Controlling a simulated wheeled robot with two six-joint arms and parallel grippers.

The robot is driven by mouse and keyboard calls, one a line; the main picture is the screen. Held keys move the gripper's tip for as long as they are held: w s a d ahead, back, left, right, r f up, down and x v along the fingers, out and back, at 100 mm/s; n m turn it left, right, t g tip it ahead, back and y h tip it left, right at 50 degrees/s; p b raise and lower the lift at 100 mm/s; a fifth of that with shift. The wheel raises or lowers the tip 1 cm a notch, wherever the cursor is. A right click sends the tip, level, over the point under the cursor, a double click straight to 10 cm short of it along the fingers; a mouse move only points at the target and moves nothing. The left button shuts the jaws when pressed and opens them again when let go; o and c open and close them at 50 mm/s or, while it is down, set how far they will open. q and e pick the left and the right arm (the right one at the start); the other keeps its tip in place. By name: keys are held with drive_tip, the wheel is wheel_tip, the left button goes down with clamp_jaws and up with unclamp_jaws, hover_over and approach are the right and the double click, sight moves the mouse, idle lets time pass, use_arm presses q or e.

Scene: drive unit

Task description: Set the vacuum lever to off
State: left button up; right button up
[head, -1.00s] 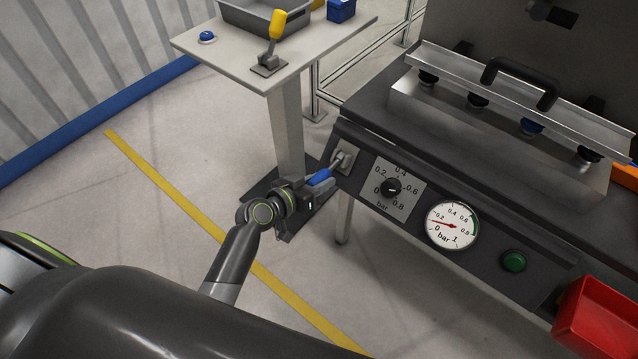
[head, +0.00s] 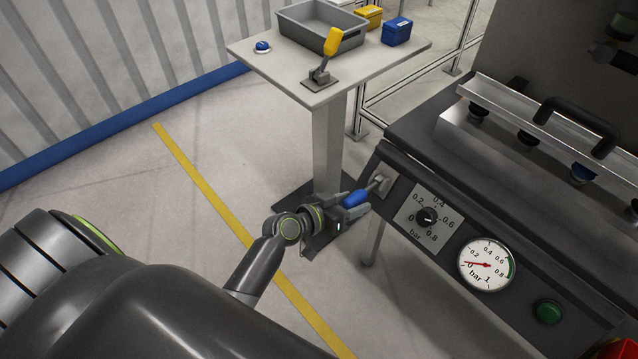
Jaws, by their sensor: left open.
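The vacuum lever (head: 355,199) has a blue grip and a metal shank. It comes out of a light grey plate (head: 380,181) at the left end of the dark control panel and points down and to the left. My left gripper (head: 351,211) is open at the blue grip, with a grey finger showing just below it. The other finger is not clear, and I cannot tell whether the gripper touches the lever. The pressure gauge (head: 487,264) needle sits between 0 and 0.2 bar. My right gripper is not in view.
A pressure knob (head: 426,216) and a green button (head: 548,312) are on the panel. A side table (head: 262,66) behind holds a grey tray (head: 300,27), a yellow-handled lever (head: 331,45), and yellow and blue boxes (head: 397,31). Floor left of the yellow line is clear.

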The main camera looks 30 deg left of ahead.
use_arm(q)
drive_tip(key=b+v, duration=0.1)
drive_tip(key=v, duration=1.5)
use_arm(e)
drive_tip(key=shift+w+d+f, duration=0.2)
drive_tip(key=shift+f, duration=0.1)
use_arm(q)
drive_tip(key=shift+r, duration=0.1)
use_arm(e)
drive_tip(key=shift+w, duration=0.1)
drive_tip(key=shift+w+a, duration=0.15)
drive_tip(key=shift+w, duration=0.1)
